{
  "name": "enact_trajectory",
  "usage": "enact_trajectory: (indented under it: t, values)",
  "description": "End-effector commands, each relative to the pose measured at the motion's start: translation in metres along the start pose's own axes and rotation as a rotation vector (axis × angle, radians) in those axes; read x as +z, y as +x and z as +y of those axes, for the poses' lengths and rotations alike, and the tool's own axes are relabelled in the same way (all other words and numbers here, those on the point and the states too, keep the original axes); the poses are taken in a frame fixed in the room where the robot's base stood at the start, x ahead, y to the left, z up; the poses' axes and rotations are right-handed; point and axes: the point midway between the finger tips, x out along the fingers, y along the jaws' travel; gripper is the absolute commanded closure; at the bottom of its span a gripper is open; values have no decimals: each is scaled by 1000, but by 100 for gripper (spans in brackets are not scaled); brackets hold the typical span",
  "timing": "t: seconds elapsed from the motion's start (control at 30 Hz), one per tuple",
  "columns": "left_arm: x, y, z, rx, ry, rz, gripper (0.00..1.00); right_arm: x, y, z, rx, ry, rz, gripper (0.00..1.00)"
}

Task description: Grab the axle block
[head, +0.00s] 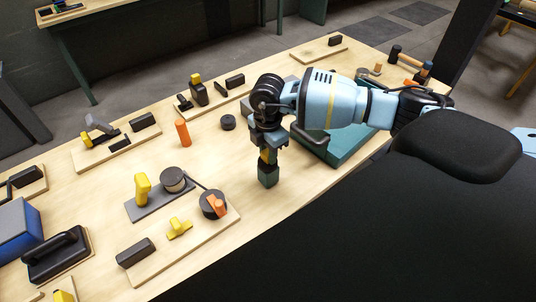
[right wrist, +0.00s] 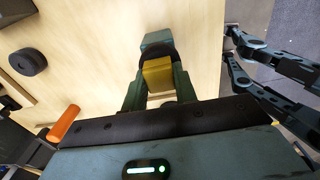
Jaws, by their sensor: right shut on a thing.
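My right gripper (head: 267,168) points straight down over the front middle of the table. Its fingers, seen in the right wrist view (right wrist: 158,75), are shut on a block, which I take as the axle block. The block shows a yellow face (right wrist: 158,80) between the fingers, with a dark band and a teal end beyond it. The fingers hide part of the block. My left gripper is not seen in the head view.
An orange cylinder (head: 182,132) and a black disc (head: 227,123) stand left of the gripper. A grey plate (head: 150,210) and a wooden board (head: 190,245) with parts lie nearer left. A teal tray (head: 335,150) is at right.

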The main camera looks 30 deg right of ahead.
Motion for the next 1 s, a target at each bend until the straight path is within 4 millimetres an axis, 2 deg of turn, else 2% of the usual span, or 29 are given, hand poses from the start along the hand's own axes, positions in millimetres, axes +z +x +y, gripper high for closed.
enact_trajectory:
  t: [0.27, 0.47, 0.57, 1.0]
  values:
    - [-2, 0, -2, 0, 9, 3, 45, 0, -28, 1, 6, 0, 1, 100]
    - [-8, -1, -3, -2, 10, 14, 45, -12, -30, -16, 4, -2, 0, 100]
    - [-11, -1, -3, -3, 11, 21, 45, -21, -32, -29, 4, -3, 0, 100]
    - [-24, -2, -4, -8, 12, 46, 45, -77, -40, -108, 5, -4, 1, 100]
